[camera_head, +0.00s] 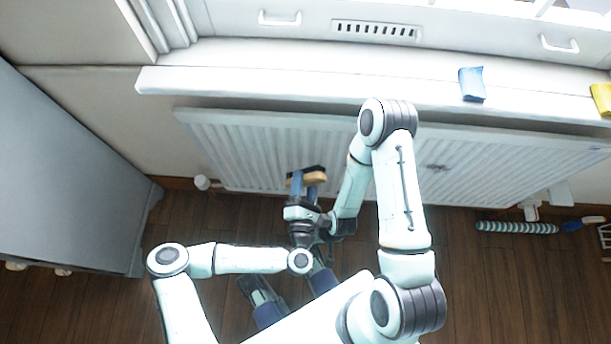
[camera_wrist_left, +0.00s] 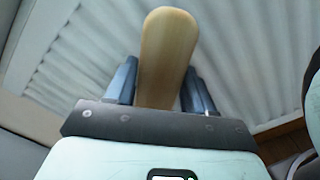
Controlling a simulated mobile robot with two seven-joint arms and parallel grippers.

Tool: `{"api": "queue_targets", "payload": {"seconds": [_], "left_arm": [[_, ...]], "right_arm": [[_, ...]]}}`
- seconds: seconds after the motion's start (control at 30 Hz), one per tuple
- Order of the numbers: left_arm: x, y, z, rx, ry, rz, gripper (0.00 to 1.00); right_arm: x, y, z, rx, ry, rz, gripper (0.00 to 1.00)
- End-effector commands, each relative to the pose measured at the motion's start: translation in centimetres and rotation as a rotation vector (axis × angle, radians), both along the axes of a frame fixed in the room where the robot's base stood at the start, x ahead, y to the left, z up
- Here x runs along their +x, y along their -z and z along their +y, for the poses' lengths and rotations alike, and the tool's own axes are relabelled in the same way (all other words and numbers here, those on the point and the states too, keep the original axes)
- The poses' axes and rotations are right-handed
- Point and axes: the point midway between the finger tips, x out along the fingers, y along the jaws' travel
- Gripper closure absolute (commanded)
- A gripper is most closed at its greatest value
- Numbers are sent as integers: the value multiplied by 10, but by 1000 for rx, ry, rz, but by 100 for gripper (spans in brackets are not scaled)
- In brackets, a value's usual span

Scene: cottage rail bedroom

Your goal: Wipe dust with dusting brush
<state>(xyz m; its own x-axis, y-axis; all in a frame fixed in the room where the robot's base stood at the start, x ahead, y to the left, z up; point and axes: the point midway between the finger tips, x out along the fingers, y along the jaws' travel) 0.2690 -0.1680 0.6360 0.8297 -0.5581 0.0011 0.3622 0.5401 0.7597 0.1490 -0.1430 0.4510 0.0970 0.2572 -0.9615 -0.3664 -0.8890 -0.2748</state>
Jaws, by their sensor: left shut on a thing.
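My left gripper (camera_head: 306,190) is shut on a brush (camera_head: 312,178) with a tan wooden body and a dark part, low in front of the white radiator. In the left wrist view, the rounded wooden piece of the brush (camera_wrist_left: 166,55) sits between the blue fingers of the left gripper (camera_wrist_left: 160,85), with the radiator's ribs behind it. The white radiator (camera_head: 260,140) stands against the wall under the sill. A small dark smudge (camera_head: 436,168), possibly dust, shows on its ribs. My right arm bends down close beside the left gripper; its fingers are not clearly seen.
A blue cloth (camera_head: 472,84) and a yellow cloth (camera_head: 602,98) lie on the white sill (camera_head: 300,86). A green-and-white striped thing (camera_head: 516,227) lies on the wooden floor at right. A grey cabinet (camera_head: 70,180) stands at left. Floor at lower right is clear.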

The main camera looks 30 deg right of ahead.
Motion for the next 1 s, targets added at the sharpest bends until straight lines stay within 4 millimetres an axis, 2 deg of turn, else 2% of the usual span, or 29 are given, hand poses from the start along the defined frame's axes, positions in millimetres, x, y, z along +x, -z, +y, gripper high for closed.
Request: {"api": "queue_targets", "payload": {"seconds": [0.27, 0.6, 1.0], "left_arm": [[-3, 0, 2, 0, 1, 1, 71], [-24, -1, 16, -1, 1, 0, 71], [-25, 0, 16, 0, 1, -1, 71]], "right_arm": [[1, -1, -1, -1, 2, -2, 26], [1, -6, -1, -2, 1, -4, 26], [1, -6, -1, -1, 1, -4, 26]]}}
